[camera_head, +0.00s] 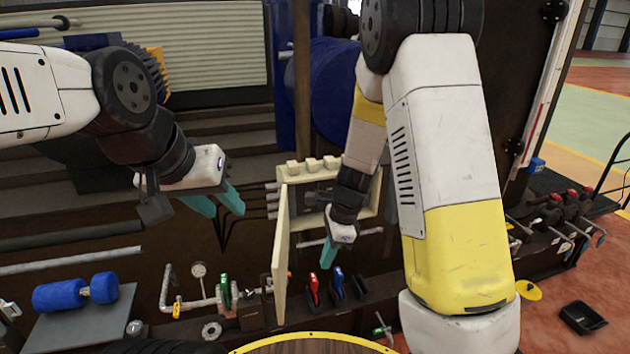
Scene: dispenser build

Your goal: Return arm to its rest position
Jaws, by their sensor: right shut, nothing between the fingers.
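My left arm comes in from the left edge. My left gripper (226,211) hangs over the dark steps with its two teal fingers apart and nothing between them. My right arm (448,160) rises large on the right, with a white and yellow link, and bends down to its wrist in the middle. My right gripper (327,262) points down with its teal fingers shut and empty. It is in front of the open cream box (369,206), just right of its door (282,255) in the picture. I cannot tell whether it touches anything.
Below my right gripper stand a red-handled tool (314,289) and a blue-handled one (338,283). A pipe with a gauge (199,270) and green valve handle (224,291) is left of the door. A black tray (583,318) is on the floor.

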